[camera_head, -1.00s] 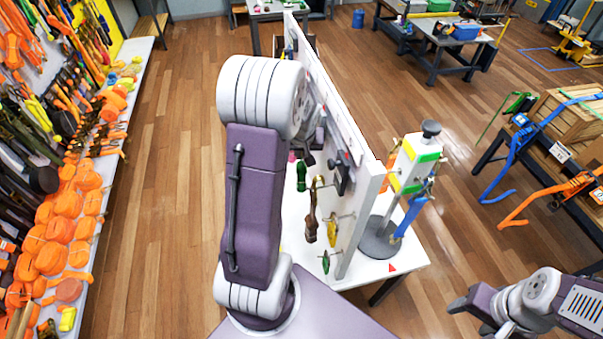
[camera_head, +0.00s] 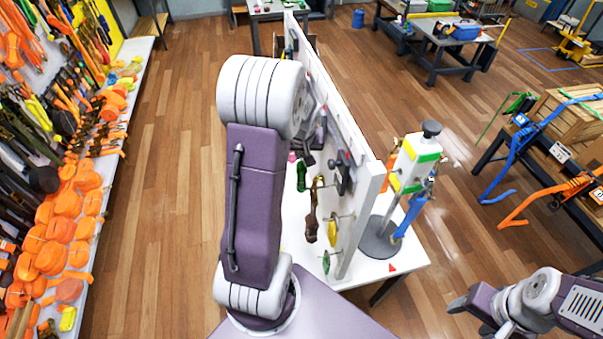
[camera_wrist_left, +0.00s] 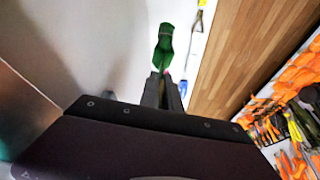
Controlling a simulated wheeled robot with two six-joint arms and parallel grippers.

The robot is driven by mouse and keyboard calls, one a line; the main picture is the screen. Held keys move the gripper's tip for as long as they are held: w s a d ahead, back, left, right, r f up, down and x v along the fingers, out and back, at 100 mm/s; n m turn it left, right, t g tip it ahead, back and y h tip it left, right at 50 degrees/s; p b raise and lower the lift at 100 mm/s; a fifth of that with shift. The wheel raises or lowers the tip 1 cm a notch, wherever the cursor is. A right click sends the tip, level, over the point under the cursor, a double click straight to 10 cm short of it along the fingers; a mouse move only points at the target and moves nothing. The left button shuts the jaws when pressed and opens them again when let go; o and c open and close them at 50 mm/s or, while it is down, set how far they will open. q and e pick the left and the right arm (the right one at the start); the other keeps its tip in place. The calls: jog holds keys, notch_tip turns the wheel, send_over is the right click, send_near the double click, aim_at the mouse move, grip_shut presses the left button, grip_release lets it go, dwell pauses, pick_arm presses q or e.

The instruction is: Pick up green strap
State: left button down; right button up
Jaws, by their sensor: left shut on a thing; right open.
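The green strap (camera_head: 301,175) hangs on the left side of the white wall panel, close to my left gripper (camera_head: 309,160), which is partly hidden by my own arm. In the left wrist view the green strap (camera_wrist_left: 164,46) extends just beyond the fingertips of my left gripper (camera_wrist_left: 164,88). The gripper is shut on its near end; the exact grip is hard to see. My right gripper (camera_head: 463,312) is open and empty at the lower right, away from the panel.
A brown strap (camera_head: 312,218), a yellow strap (camera_head: 332,231) and a small green piece (camera_head: 326,262) hang nearer along the panel (camera_head: 362,215). A post with coloured straps (camera_head: 412,165) stands on the white table's (camera_head: 410,262) right side. Wood floor is open at left.

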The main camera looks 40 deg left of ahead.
dwell(0.4)
pick_arm(q)
jog(key=shift+r+b, duration=0.35)
jog(key=shift+r, duration=0.15)
jog(key=s+a+b, duration=0.5)
jog(key=s+a, duration=0.6)
jog(key=s, duration=0.3)
jog(key=shift+a+r+b, duration=0.15)
jog(key=shift+r+b, duration=0.1)
jog(key=shift+b, duration=0.1)
jog(key=shift+s, duration=0.15)
